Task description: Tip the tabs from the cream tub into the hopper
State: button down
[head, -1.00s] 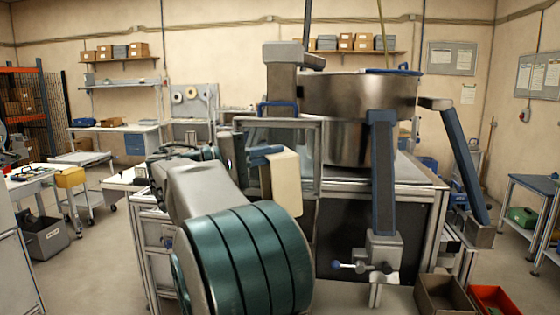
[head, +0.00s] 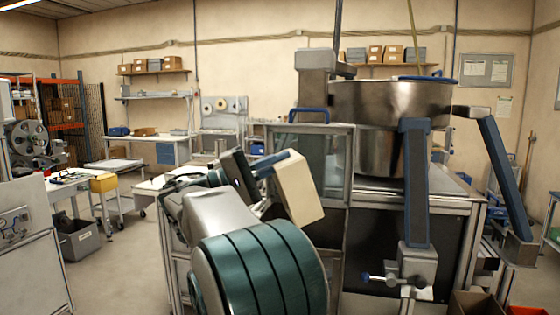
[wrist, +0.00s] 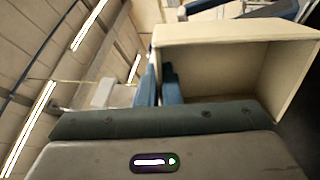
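The cream tub (head: 298,190) is tilted in the head view, its top leaning left, in front of a glazed frame. My gripper (head: 268,163) is shut on its wall. In the wrist view, the blue fingers (wrist: 160,84) stand on both sides of the tub's near-left wall, and the open tub (wrist: 190,62) shows part of its inside. I see no tabs in that part; the rest is hidden. A large steel bowl (head: 385,105), seemingly the hopper, stands right of the tub and higher, apart from it.
A blue post (head: 416,185) rises in front of the bowl, with a second slanted blue post (head: 505,180) farther right. A metal-framed cabinet (head: 375,240) is below. A brown box (head: 478,302) sits at the lower right. Open floor lies at the left.

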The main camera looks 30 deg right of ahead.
notch_tip(320, 180, up, 2)
jog(key=t+y+p, duration=0.1)
jog(key=y+p, duration=0.1)
jog(key=y, duration=0.1)
jog(key=t+y+p, duration=0.1)
jog(key=y+p, duration=0.2)
jog(key=shift+r+p, duration=0.1)
jog(key=shift+p, duration=0.25)
jog(key=t+y+p, duration=0.1)
jog(key=y+p, duration=0.2)
jog(key=r+t+y+p, duration=0.1)
jog(key=y+p, duration=0.2)
jog(key=p, duration=0.1)
jog(key=shift+r+t, duration=0.2)
jog(key=shift+t, duration=0.1)
jog(key=y+p, duration=0.1)
jog(key=t+y+p, duration=0.1)
jog(key=y+p, duration=0.1)
jog(key=shift+r+y+p, duration=0.3)
jog(key=shift+r, duration=0.05)
jog(key=t+y, duration=0.1)
jog(key=y, duration=0.1)
jog(key=shift+y, duration=0.3)
jog(key=shift+r+t+y, duration=0.2)
jog(key=shift+t+y, duration=0.4)
jog(key=shift+y, duration=0.4)
